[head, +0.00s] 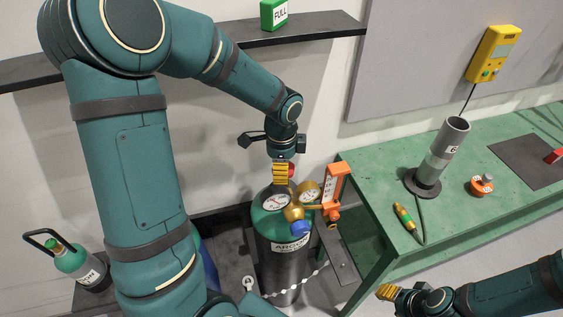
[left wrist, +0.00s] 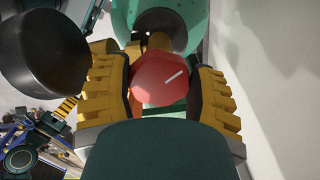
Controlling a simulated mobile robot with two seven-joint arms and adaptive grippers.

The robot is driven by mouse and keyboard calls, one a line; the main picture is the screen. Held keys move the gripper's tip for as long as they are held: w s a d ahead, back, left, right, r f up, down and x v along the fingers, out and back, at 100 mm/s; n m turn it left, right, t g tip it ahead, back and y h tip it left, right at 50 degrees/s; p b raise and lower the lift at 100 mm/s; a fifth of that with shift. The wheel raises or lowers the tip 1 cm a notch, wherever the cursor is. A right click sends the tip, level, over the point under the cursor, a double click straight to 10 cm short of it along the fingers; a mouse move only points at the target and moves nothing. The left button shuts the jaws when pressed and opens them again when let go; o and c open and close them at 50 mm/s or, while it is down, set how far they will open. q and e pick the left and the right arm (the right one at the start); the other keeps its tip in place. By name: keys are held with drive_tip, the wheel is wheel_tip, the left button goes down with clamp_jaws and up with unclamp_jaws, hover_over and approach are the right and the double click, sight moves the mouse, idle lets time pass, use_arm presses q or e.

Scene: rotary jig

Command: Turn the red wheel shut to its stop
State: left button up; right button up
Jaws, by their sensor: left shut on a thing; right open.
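The red wheel (left wrist: 158,82) sits between the yellow-padded fingers of my left gripper (left wrist: 160,92) in the left wrist view. A white line marks its face, slanting up to the right. In the head view only a small red bit of the wheel (head: 291,170) shows beside my left gripper (head: 283,172), which is shut on it from above. The wheel is at the top of the argon cylinder (head: 275,246), which stands upright with a green shoulder. My right gripper (head: 387,292) is open and empty at the lower right of the head view.
A chain (head: 312,277) crosses the cylinder. A green bench (head: 380,190) stands to the right with a grey tube (head: 441,155). A small cylinder (head: 78,263) is at the left.

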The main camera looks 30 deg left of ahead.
use_arm(q)
drive_tip(key=m+p, duration=0.3)
drive_tip(key=m, duration=0.3)
drive_tip(key=shift+w, duration=0.15)
drive_tip(key=shift+m+p, duration=0.3)
drive_tip(key=o, duration=1.2)
drive_tip(key=shift+r, duration=0.1)
